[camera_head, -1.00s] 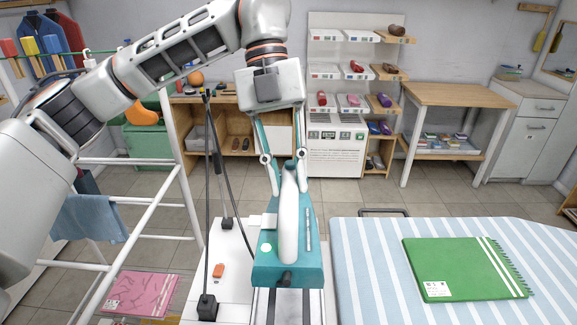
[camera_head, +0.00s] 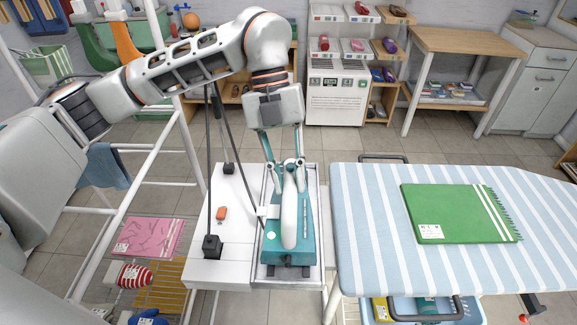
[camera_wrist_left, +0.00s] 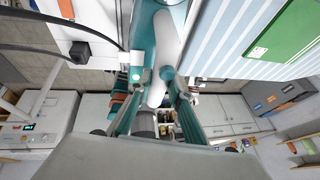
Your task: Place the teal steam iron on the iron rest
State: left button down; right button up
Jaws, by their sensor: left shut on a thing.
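The teal steam iron (camera_head: 304,241) with a white handle is in the middle of the head view. My left gripper (camera_head: 286,165) is shut on it at the far end of the handle. The iron lies flat over the iron rest (camera_head: 319,215), a grey metal tray with dark rails showing at its near end. I cannot tell whether the iron's sole touches the rest. In the left wrist view the iron (camera_wrist_left: 143,38) and its handle run between my left fingers (camera_wrist_left: 156,74). My right gripper is out of view.
The striped ironing board (camera_head: 375,235) is just right of the rest, with a green folded cloth (camera_head: 455,213) on it. A white surface (camera_head: 232,250) left of the rest holds an orange item (camera_head: 221,213) and cord stands. A white drying rack (camera_head: 150,147) is at the left.

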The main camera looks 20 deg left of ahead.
pick_arm(q)
jog(key=shift+f, duration=1)
jog(key=shift+f, duration=0.1)
jog(key=c, duration=1.8)
grip_release()
jog(key=shift+c, duration=0.2)
jog(key=v, duration=1.2)
jog(key=shift+b, duration=0.3)
